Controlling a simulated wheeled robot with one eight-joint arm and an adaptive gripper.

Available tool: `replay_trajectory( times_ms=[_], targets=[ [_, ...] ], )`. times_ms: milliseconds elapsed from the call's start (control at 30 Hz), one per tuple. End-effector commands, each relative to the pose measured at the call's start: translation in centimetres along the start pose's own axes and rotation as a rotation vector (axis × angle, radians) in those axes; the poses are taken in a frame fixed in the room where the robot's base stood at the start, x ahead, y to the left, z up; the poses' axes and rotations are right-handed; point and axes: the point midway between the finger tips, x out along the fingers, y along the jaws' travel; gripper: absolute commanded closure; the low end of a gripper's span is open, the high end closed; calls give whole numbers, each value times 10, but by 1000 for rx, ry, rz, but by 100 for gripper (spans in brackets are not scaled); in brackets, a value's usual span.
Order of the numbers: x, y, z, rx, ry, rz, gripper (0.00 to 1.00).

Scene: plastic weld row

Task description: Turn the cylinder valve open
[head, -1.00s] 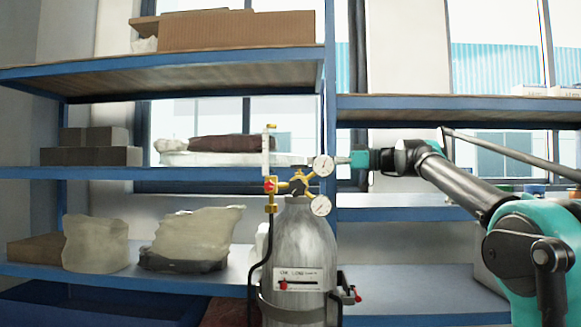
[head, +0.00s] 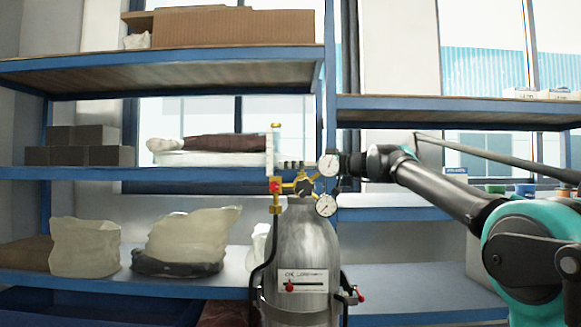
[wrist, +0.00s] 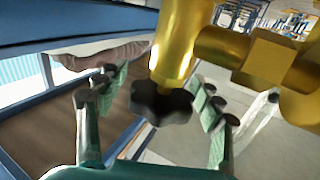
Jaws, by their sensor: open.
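The grey gas cylinder (head: 300,240) stands upright in the head view, with a brass valve and regulator (head: 287,187) on top. In the wrist view, the dark lobed valve knob (wrist: 160,104) sits at the end of a brass stem (wrist: 173,55). My gripper (wrist: 157,92) is open, with one green-padded finger on each side of the knob. Gaps show between the pads and the knob. In the head view my gripper (head: 294,165) reaches in from the right above the valve, partly hidden behind the upper gauge.
Two round gauges, an upper one (head: 328,165) and a lower one (head: 326,205), sit close to my gripper. A flow tube (head: 276,150) stands left of the valve. Blue shelving (head: 400,214) with bags and boxes is behind.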

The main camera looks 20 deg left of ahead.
Motion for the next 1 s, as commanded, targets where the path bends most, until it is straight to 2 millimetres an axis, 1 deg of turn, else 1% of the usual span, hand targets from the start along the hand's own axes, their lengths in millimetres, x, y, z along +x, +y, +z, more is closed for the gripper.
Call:
replay_trajectory(
  times_ms=[100, 367, 800, 1000],
  targets=[
    [7, -1, 0, 0, 0, -2, 33],
    [8, 0, 0, 0, 0, -1, 33],
    [8, 0, 0, 0, 0, -1, 85],
    [8, 0, 0, 0, 0, -1, 89]
  ],
)
